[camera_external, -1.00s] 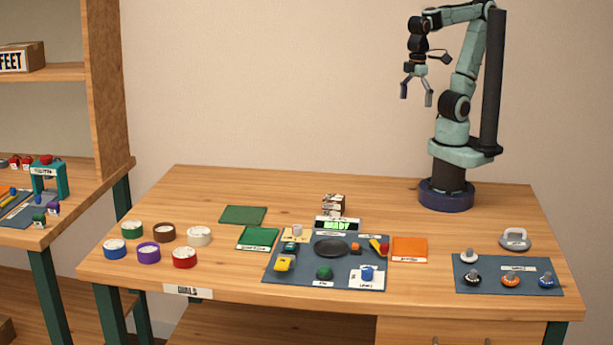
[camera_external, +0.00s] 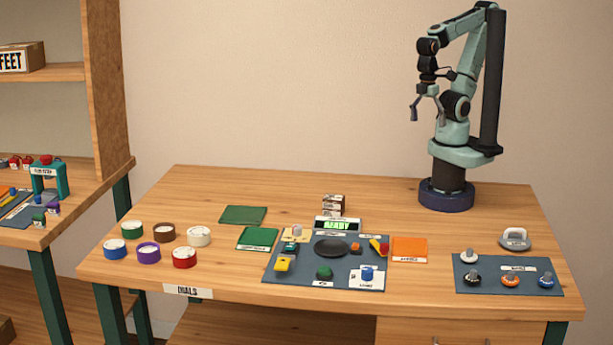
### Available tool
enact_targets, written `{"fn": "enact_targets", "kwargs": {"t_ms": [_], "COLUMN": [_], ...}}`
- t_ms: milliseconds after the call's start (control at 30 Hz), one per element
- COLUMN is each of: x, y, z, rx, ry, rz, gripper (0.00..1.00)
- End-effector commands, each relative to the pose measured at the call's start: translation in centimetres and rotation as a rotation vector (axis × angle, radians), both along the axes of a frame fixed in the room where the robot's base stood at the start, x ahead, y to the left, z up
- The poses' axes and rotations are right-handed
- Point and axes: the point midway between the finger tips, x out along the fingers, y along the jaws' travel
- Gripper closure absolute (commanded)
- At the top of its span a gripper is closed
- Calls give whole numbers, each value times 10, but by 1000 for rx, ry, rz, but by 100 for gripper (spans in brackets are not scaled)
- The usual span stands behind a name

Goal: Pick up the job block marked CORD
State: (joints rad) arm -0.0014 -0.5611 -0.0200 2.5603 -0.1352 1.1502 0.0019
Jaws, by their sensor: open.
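My gripper (camera_external: 428,114) is open and empty, high above the back right of the table, in front of my own arm. A small stack of pale and dark blocks (camera_external: 333,205) stands behind the green-lit READY display (camera_external: 337,225). The marks on these blocks are too small to read, so I cannot tell whether one says CORD. My gripper is well above and to the right of this stack, touching nothing.
A dark work mat (camera_external: 272,277) with several small parts lies at the front middle. An orange pad (camera_external: 409,248) and two green pads flank it. Several coloured dials (camera_external: 149,253) stand at left. A dark mat (camera_external: 490,285) with knobs lies at right. The back left is bare.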

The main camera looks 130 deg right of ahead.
Motion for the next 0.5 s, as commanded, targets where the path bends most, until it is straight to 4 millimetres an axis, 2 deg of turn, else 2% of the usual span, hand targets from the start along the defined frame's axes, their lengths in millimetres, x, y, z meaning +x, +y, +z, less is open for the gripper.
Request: {"fn": "enact_targets", "kwargs": {"t_ms": [133, 267, 367, 500], "x": [2, 19, 52, 112], "y": [0, 1, -1, -13], "z": [0, 4, 18, 26], "rx": [0, 20, 87, 200], "ry": [-1, -60, -150, -179], "rz": [-103, -437, -813, -1396], "gripper": [11, 11, 11, 11]}}
